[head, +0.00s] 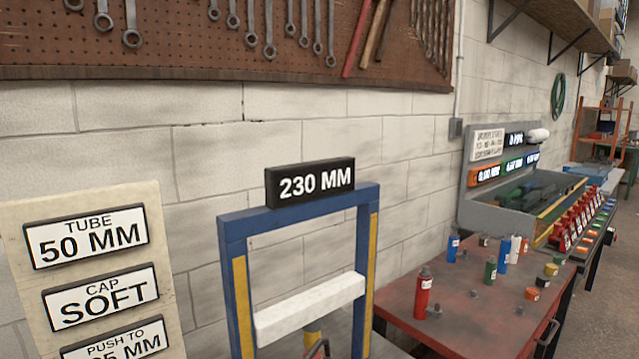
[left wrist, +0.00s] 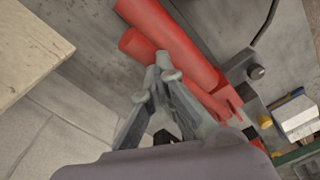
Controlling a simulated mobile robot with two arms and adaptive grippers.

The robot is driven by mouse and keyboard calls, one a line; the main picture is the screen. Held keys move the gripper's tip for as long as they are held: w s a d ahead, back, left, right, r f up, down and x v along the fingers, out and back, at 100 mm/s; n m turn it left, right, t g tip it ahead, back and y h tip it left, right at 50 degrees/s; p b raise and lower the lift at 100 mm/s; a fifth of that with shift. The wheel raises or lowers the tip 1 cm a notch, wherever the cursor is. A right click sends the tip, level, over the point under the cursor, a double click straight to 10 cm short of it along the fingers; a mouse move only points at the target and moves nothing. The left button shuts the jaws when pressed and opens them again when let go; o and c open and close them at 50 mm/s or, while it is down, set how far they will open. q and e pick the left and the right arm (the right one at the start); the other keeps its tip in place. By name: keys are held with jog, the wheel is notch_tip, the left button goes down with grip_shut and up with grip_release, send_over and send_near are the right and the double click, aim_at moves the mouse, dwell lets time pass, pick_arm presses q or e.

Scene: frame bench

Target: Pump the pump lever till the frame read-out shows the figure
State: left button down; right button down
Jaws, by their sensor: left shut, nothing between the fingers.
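The blue press frame (head: 237,285) with yellow strips stands against the wall in the head view. Its black read-out (head: 310,182) on top shows 230 MM. A white crossbar (head: 310,308) spans the frame, with a yellow part (head: 312,334) below it. The placard (head: 170,240) at left reads TUBE 50 MM, CAP SOFT and PUSH TO, with the last figure partly cut off. In the left wrist view my left gripper (left wrist: 160,75) is shut and empty, its tips over or against red cylindrical parts (left wrist: 180,38). I cannot tell which red part is the pump lever. My right gripper is out of view.
A red table (head: 400,300) at right holds several small bottles and caps. Behind it is a grey sorting bench (head: 480,210) with signs. A pegboard (head: 200,50) of tools hangs above. A pale board edge (left wrist: 30,50) shows in the left wrist view.

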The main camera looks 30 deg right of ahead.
pick_arm(q)
notch_tip(320, 180, down, 9)
jog(key=b, duration=0.6)
jog(key=shift+r, duration=0.15)
notch_tip(320, 180, up, 9)
jog(key=p, duration=0.5)
jog(key=shift+p, duration=0.4)
jog(key=shift+f, duration=0.25)
notch_tip(320, 180, down, 9)
jog(key=b, duration=0.6)
jog(key=shift+r, duration=0.15)
notch_tip(320, 180, up, 9)
jog(key=p, duration=0.5)
dwell(0.4)
